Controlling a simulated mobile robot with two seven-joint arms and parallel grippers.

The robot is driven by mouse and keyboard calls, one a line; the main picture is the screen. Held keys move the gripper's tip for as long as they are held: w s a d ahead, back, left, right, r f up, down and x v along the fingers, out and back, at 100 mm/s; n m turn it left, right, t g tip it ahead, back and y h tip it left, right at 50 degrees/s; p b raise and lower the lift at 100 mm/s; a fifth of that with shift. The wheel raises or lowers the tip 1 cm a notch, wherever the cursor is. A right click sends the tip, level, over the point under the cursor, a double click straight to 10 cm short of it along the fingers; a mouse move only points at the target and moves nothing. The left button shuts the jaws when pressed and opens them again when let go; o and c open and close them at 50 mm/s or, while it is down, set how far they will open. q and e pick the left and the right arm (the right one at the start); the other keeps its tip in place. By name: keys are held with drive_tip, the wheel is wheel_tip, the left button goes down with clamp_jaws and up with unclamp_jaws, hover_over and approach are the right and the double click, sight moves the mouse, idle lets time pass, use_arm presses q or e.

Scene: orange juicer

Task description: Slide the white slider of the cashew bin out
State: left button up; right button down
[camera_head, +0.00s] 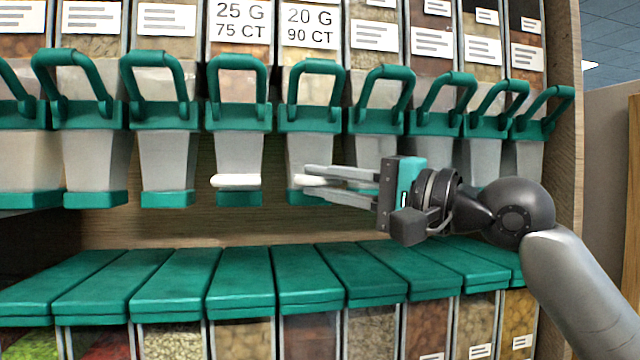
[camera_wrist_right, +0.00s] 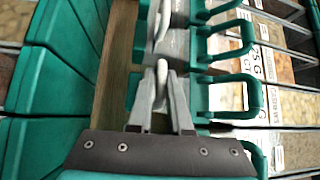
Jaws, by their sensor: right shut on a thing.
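Two grey dispenser bins in the upper row carry white sliders at their lower fronts. One slider (camera_head: 236,181) is on the bin (camera_head: 239,150) under the "25 G 75 CT" label. The other slider (camera_head: 316,181) is on the bin (camera_head: 309,150) under the "20 G 90 CT" label. My left gripper is not in view.
Green handles (camera_head: 316,70) stick out above the upper bins. Green sloping lids (camera_head: 305,275) of a lower bin row lie below my right gripper. Neighbouring bins (camera_head: 375,150) stand close on both sides. A wooden side panel (camera_head: 566,150) closes the shelf at right.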

drive_tip(key=shift+s+a+r, duration=0.1)
drive_tip(key=shift+s, duration=0.1)
drive_tip(key=c, duration=1.2)
unclamp_jaws()
drive_tip(key=shift+s, duration=0.1)
drive_tip(key=shift+o, duration=0.6)
drive_tip(key=shift+s, duration=0.25)
drive_tip(key=shift+o, duration=0.8)
drive_tip(key=shift+s+d, duration=0.1)
drive_tip(key=shift+d, duration=0.1)
drive_tip(key=shift+o, duration=0.2)
drive_tip(key=shift+w+a, duration=0.1)
drive_tip(key=shift+w, duration=0.25)
drive_tip(key=shift+s, duration=0.1)
